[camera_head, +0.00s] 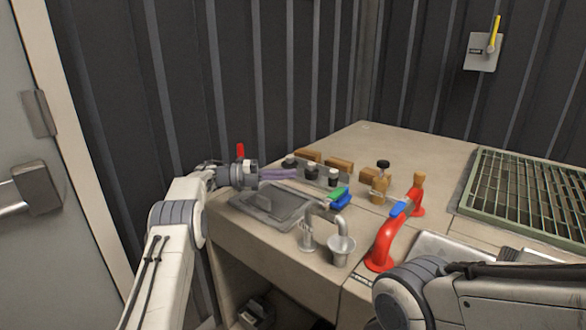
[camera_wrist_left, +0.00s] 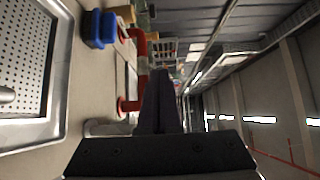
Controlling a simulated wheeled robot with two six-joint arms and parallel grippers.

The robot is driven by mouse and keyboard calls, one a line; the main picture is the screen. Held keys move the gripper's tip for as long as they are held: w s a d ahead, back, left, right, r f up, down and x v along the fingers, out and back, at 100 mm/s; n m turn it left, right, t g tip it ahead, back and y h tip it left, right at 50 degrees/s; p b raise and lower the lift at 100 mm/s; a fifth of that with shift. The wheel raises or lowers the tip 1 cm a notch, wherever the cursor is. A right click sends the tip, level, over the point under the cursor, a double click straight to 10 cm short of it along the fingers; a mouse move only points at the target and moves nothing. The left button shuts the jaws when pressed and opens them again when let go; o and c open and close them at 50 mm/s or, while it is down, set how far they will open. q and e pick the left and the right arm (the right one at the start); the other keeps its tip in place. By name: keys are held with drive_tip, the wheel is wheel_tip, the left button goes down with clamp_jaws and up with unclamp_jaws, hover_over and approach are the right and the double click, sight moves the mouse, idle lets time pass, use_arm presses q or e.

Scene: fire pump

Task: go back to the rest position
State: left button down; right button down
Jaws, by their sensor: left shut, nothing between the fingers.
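My left gripper (camera_head: 282,173) is over the far left part of the counter, above the back of the dark grey tray (camera_head: 240,207). Its fingers are shut with nothing between them. In the left wrist view the shut fingers (camera_wrist_left: 160,100) point ahead as one dark wedge. My right arm comes in at the lower right of the head view, and its gripper is not in view.
A corrugated wall stands behind. A yellow-handled switch (camera_head: 494,35) is on the wall.

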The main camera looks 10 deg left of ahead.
use_arm(q)
drive_tip(key=shift+w+a, duration=0.2)
drive_tip(key=shift+a, duration=0.3)
